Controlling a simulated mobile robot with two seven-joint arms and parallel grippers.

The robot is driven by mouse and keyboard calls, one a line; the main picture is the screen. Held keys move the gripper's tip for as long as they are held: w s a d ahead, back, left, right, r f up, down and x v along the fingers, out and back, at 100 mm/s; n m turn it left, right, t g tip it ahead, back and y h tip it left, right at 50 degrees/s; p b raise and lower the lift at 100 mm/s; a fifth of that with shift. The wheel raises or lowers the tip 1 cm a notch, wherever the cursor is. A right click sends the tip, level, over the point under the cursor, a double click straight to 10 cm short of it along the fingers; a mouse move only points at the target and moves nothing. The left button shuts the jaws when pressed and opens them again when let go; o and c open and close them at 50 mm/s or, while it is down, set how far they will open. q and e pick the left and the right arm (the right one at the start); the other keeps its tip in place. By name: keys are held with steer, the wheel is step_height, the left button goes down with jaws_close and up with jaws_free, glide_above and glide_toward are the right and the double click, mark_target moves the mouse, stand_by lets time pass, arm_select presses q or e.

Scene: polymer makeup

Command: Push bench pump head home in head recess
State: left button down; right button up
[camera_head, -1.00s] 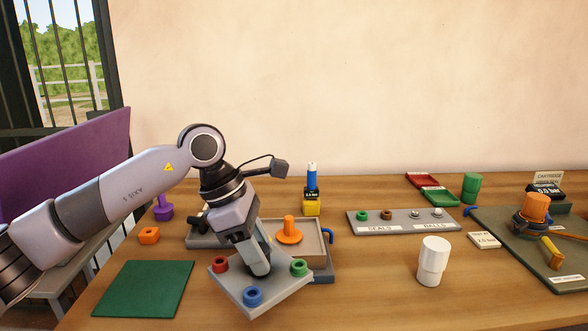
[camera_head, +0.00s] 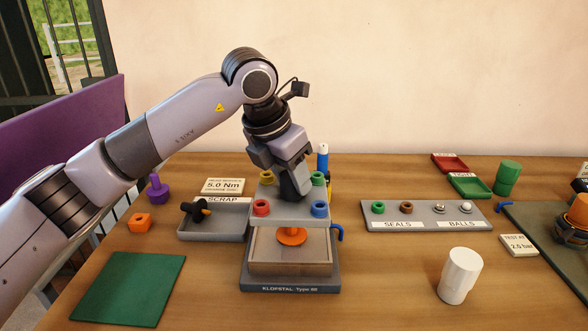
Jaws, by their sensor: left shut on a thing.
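The pump head is a light grey plate (camera_head: 290,217) with red, blue and green rings at its corners. My left gripper (camera_head: 296,192) is shut on the plate's middle and holds it roughly level; the fingertips are partly hidden. The plate looks raised, apart from the recess floor. My right gripper is not in view.
A SCRAP tray (camera_head: 212,229) with a black part lies left of the base. A blue-handled lever (camera_head: 337,233) projects at its right. A seals and balls tray (camera_head: 428,222) and a white cup (camera_head: 460,276) stand to the right. A green mat (camera_head: 128,288) lies front left.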

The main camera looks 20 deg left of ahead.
mark_target(291, 202)
arm_select(q)
steer(key=shift+s+r, duration=0.1)
steer(key=shift+r, duration=0.05)
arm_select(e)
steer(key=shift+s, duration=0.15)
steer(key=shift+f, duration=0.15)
arm_select(q)
step_height(291, 202, down, 2)
steer(key=shift+f+b, duration=0.1)
steer(key=shift+b, duration=0.85)
step_height(291, 202, down, 3)
steer(key=shift+r+b, duration=0.1)
steer(key=shift+b, duration=1.05)
steer(key=shift+f, duration=0.4)
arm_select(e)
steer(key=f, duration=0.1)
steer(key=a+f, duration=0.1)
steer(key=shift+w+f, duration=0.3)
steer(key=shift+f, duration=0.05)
arm_select(q)
steer(key=shift+b, duration=0.3)
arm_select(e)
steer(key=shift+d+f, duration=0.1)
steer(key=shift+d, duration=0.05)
